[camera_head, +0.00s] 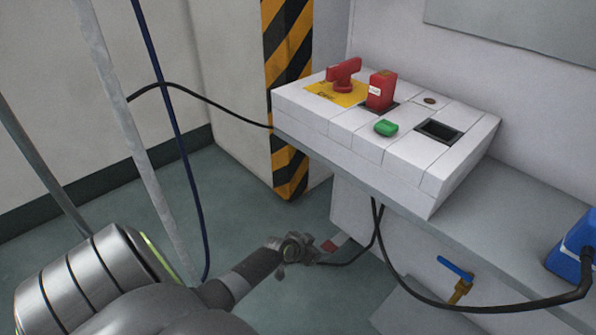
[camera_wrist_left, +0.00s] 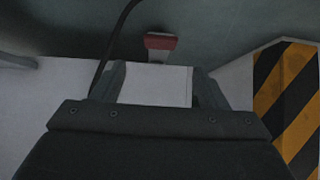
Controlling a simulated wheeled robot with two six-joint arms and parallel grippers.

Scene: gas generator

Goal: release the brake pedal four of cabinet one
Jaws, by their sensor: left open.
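A red pedal (camera_head: 329,246) with a pale part beside it sits low, below the white control box in the head view. It also shows in the left wrist view (camera_wrist_left: 160,42), just beyond the fingertips. My left gripper (camera_head: 312,251) is down at the pedal's left in the head view, very close to it. In the left wrist view my left gripper (camera_wrist_left: 160,78) has its two fingers apart, with a pale surface showing between them. I cannot tell whether it touches the pedal. No number shows on the pedal. My right gripper is not in view.
A white control box (camera_head: 400,165) with a red knob, a red switch and a green button sits on a grey ledge (camera_head: 480,215). A striped post (camera_head: 288,170) stands behind. Black cables (camera_head: 400,285) hang nearby. A blue-handled valve (camera_head: 457,272) is at right.

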